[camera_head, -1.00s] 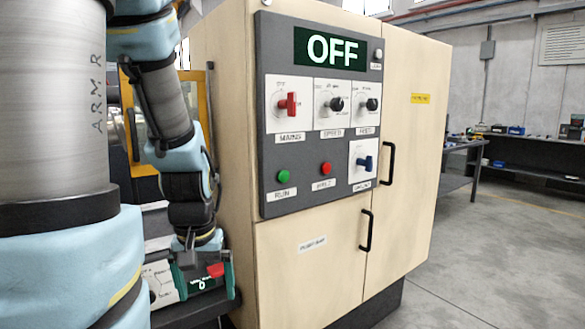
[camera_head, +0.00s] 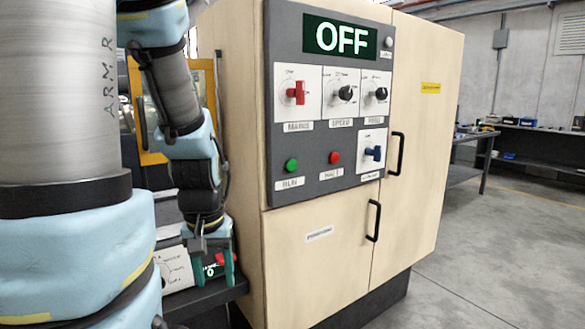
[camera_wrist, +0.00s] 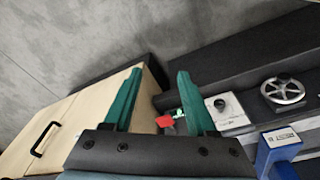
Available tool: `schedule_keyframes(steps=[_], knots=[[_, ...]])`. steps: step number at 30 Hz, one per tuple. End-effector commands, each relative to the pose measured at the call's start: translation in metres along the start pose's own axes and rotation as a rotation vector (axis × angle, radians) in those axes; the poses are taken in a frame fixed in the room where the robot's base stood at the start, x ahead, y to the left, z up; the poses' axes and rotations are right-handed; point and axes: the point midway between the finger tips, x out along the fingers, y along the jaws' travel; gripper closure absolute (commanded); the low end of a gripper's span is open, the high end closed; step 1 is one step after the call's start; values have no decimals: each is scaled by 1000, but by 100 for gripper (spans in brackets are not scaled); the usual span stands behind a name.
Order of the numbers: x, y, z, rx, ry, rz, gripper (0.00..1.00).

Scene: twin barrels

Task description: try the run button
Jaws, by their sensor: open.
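The run button is the green round button (camera_head: 291,165) at the lower left of the grey control panel (camera_head: 300,215), above a label that looks like RUN. A red button (camera_head: 334,157) is to its right. The display (camera_head: 341,39) at the top reads OFF. My gripper (camera_head: 213,272) hangs pointing down at the left of the cabinet, below and left of the green button and well apart from it. In the wrist view its two green fingers (camera_wrist: 157,82) are spread with nothing between them. The green button is not in the wrist view.
The panel also has a red switch (camera_head: 296,92), two black knobs (camera_head: 345,93) and a blue switch (camera_head: 373,152). Black handles (camera_head: 374,220) stick out from the pale cabinet (camera_head: 320,270). Beside my gripper is a machine with a handwheel (camera_wrist: 285,90). Floor at right is clear.

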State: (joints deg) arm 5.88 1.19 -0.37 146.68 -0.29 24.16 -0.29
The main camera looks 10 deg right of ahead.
Motion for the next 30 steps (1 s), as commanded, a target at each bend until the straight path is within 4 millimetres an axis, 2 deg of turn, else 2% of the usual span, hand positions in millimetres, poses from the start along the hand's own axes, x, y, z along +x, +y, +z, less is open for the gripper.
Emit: schedule_keyframes(steps=[2, 15, 30], knots=[[0, 0, 0, 0, 0, 0, 53], [0, 0, 0, 0, 0, 0, 100], [0, 0, 0, 0, 0, 0, 100]])
